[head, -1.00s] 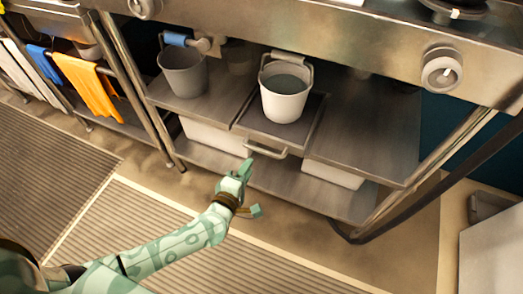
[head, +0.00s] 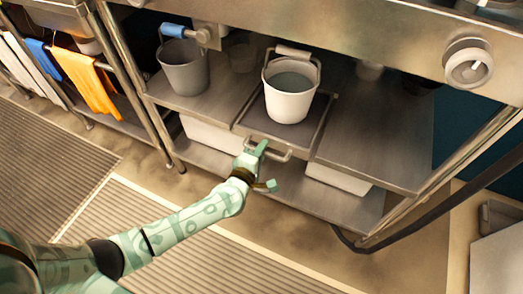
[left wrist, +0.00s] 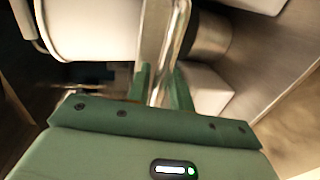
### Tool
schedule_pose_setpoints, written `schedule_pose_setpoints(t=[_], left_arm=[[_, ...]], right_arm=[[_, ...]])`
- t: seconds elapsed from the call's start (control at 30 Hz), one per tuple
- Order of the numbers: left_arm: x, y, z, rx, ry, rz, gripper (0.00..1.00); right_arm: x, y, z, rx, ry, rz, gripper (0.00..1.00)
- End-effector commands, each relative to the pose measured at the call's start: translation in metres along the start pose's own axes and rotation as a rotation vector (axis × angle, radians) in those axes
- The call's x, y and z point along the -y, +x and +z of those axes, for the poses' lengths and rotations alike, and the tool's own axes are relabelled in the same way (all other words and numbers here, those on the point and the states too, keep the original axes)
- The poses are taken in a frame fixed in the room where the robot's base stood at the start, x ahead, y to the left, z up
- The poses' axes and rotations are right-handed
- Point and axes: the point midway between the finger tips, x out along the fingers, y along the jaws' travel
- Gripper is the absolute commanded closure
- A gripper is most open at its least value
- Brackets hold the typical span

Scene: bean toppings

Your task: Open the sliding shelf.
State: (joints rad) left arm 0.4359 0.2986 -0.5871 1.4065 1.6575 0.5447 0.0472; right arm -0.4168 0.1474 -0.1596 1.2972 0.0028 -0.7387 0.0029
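The sliding shelf (head: 253,122) is a metal tray set into the middle of the lower shelf, about level with the panels beside it. A white bucket (head: 288,103) stands on it. A bar handle (head: 281,156) sticks out from its front edge. My left gripper (head: 263,168) is at the left part of this handle. In the left wrist view, the handle bar (left wrist: 160,45) runs between the two green fingers of my gripper (left wrist: 160,86). The fingers are apart, and I see no clear grip on the bar. My right gripper is out of view.
A grey bucket (head: 184,68) stands on the shelf to the left. White bins (head: 212,136) sit on the bottom shelf. A metal table leg stands at the right. Floor in front of the shelf is clear apart from ribbed mats (head: 190,255).

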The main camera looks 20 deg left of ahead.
Motion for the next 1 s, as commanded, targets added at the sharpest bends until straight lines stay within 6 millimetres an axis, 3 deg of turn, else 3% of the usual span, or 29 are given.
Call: schedule_pose_setpoints(t=[0.03,0.07,0.37,0.47,0.67,0.8,1.0], left_arm=[[0.000,0.000,0.000,0.000,0.000,0.000,0.93],[0.000,0.000,0.000,0.000,0.000,0.000,1.00],[0.001,-0.005,0.000,0.000,0.001,-0.001,1.00],[0.003,-0.015,0.000,0.000,0.001,-0.002,1.00],[0.009,-0.052,0.000,0.001,0.001,-0.003,1.00],[0.016,-0.087,0.000,0.002,0.001,-0.003,1.00],[0.027,-0.137,0.000,0.002,0.002,-0.004,1.00]], right_arm=[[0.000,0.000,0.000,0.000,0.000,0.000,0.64],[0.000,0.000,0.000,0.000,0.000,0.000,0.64],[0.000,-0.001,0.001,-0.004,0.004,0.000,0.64],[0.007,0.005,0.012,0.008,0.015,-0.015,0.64],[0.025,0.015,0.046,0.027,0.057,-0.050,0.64],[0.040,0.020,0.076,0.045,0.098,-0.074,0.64],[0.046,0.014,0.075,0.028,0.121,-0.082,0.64]])
